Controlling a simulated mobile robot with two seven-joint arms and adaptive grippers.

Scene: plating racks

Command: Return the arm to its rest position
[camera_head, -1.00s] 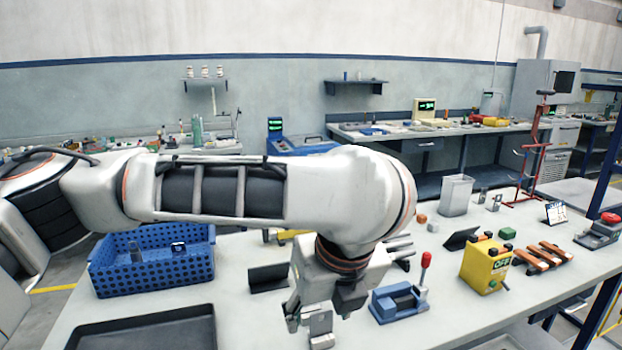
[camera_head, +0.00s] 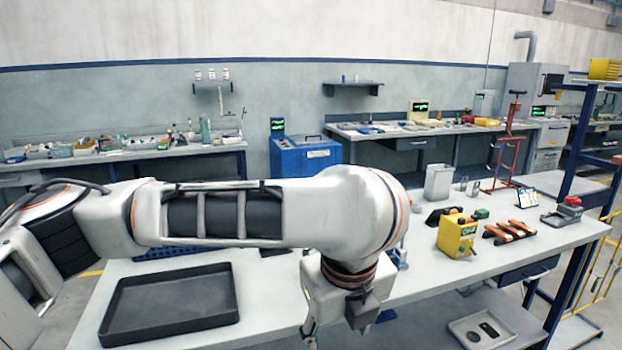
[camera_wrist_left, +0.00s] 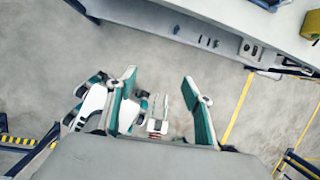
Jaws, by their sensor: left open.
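My left arm reaches across the head view from the left, over the near side of the white worktable (camera_head: 270,285). My left gripper (camera_head: 338,332) points down past the table's front edge and its fingertips are cut off by the bottom of the frame.
A black tray (camera_head: 170,308) lies on the table's left part. A yellow box (camera_head: 456,236), orange-handled tools (camera_head: 510,231) and a grey bin (camera_head: 438,182) stand to the right. The blue basket (camera_head: 165,251) is mostly hidden behind my arm. A lower shelf (camera_head: 425,325) holds a small tray (camera_head: 482,331).

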